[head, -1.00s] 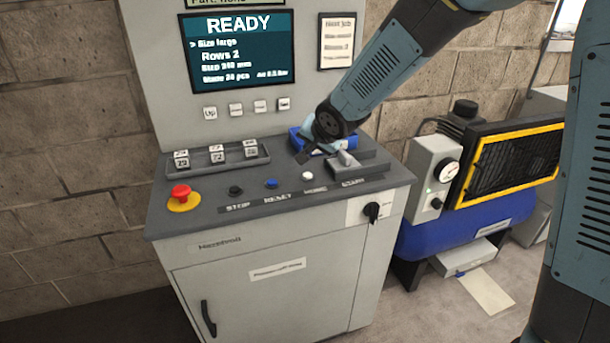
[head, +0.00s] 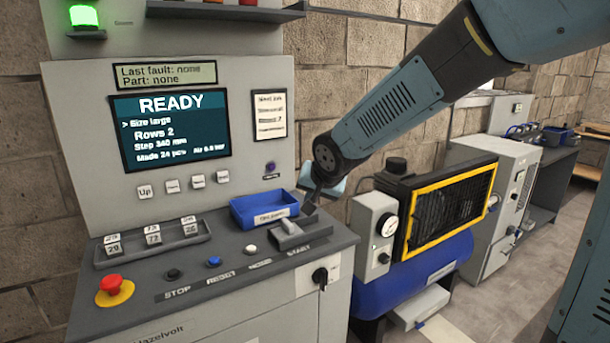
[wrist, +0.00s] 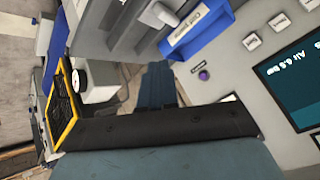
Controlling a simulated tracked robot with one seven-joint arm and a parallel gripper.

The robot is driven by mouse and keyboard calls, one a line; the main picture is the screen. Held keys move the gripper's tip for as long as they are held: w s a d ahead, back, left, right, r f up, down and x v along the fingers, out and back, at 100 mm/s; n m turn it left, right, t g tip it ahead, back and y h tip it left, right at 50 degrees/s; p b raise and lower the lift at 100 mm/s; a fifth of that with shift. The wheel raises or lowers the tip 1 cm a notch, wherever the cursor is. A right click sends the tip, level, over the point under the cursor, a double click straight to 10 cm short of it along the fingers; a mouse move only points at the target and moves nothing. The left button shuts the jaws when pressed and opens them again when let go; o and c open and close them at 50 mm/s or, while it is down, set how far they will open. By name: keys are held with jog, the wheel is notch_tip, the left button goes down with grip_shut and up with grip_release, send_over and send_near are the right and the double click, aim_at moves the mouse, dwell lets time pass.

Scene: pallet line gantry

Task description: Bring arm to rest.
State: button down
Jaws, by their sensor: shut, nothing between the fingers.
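My arm reaches in from the upper right in the head view. My gripper (head: 311,204) points down at the right edge of the control console (head: 215,270), close to the grey START block (head: 300,236) and just right of the blue tray (head: 262,209). Whether it touches the block cannot be made out. In the wrist view the dark fingers (wrist: 158,80) lie together, shut and empty. The blue tray also shows there (wrist: 198,28), apart from the fingers.
The console screen (head: 170,135) reads READY. A red stop button (head: 112,286) sits at the console's front left. A blue compressor (head: 415,270) with a yellow-framed grille (head: 445,212) and gauge stands right of the console. A grey cabinet (head: 500,190) and bench are farther right.

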jog(key=s+d+r+h, duration=0.1)
jog(key=s+d+r, duration=0.25)
jog(key=d, duration=0.35)
jog(key=s+d+r+h, duration=0.1)
jog(key=s+d+r, duration=0.1)
jog(key=s+d, duration=0.45)
jog(key=s+d+n+g, duration=0.1)
jog(key=s+d, duration=0.4)
jog(key=s, duration=0.2)
jog(key=s+d+g+h, duration=0.1)
jog(key=s+d, duration=0.3)
jog(key=s, duration=0.3)
jog(key=shift+d+r+n, duration=0.2)
jog(key=shift+d+n, duration=0.15)
jog(key=shift+n, duration=0.05)
